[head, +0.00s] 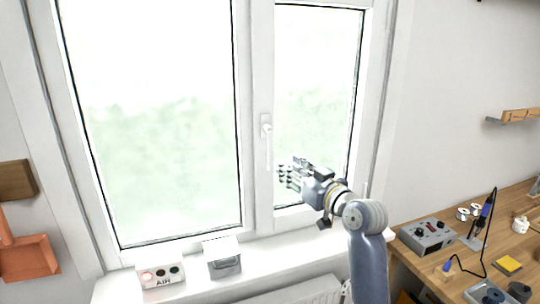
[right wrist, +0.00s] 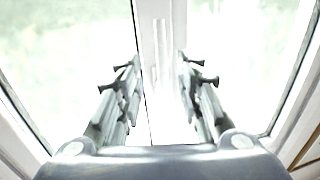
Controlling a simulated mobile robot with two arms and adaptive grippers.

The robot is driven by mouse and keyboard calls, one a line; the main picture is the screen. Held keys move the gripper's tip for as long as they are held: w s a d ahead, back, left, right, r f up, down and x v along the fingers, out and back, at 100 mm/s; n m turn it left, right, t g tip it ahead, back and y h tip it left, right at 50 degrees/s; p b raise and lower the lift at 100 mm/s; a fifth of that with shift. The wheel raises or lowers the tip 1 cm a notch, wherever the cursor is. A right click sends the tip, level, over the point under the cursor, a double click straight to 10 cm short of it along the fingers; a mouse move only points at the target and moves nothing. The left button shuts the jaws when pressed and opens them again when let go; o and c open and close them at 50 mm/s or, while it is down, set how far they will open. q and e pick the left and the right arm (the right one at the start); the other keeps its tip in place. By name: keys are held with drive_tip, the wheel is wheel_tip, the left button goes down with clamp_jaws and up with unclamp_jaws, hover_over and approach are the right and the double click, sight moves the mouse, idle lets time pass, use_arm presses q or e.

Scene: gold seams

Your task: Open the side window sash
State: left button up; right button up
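The side window sash (head: 367,90) is the narrower right-hand one, in a white frame, and it looks shut. Its white handle (head: 267,128) sits on the upright between the two panes, with the lever hanging straight down. My right gripper (head: 284,174) is in front of the lower part of the side sash, just right of and below the handle. In the right wrist view the right gripper (right wrist: 160,85) has its fingers spread wide. The pale handle (right wrist: 163,45) shows ahead between them, washed out by glare; I see no contact. My left gripper is not in view.
The sill (head: 120,287) carries a small white box (head: 160,275) with round marks and a grey-white box (head: 222,258). A wooden bench (head: 520,245) with a grey device (head: 428,236) and a soldering stand (head: 480,225) stands at right. A radiator (head: 300,293) is below the sill.

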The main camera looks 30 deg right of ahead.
sight(271, 156)
drive_tip(key=w+p, duration=0.3)
drive_tip(key=w, duration=0.6)
drive_tip(key=shift+w+d+p, duration=0.1)
drive_tip(key=shift+p, duration=0.2)
drive_tip(key=shift+w+f, duration=0.15)
drive_tip(key=shift+w, duration=0.6)
clamp_jaws()
